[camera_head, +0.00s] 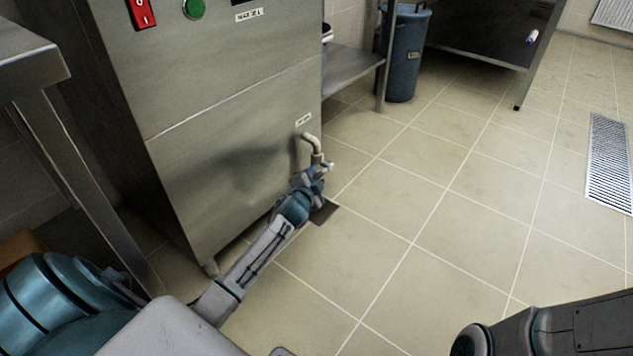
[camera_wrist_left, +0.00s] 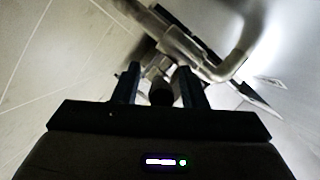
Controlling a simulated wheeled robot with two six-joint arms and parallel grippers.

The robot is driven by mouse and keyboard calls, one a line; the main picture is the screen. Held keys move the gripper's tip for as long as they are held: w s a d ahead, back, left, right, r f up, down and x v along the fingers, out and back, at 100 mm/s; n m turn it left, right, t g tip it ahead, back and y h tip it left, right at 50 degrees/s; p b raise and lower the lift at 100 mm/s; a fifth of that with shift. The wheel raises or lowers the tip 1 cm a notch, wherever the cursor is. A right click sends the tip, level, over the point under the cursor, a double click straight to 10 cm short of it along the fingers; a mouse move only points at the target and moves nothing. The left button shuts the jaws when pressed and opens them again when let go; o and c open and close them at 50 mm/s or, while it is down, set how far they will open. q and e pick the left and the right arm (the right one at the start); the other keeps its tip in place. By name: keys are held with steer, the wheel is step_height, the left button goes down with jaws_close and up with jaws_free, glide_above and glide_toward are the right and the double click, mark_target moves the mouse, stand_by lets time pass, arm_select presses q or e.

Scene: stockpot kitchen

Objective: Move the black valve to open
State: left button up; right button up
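A bent metal drain pipe (camera_head: 312,141) comes out of the lower front of the steel machine. My left gripper (camera_head: 320,170) is at the lower end of this pipe and hides most of the valve in the head view. In the left wrist view, the pipe (camera_wrist_left: 205,62) crosses beyond the fingers. A dark, rounded piece (camera_wrist_left: 161,94), which looks like the black valve, sits between the fingers of my left gripper (camera_wrist_left: 160,82). The fingers are apart, with gaps beside it. The valve's exact angle is unclear. My right gripper is out of view.
The steel machine (camera_head: 240,110) stands left of the pipe, with a small label (camera_head: 303,119) above it. A blue bin (camera_head: 404,55) stands at the back.

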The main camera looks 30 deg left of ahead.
arm_select(q)
steer(key=shift+w+a, duration=0.1)
steer(key=shift+w, duration=0.25)
jaws_close()
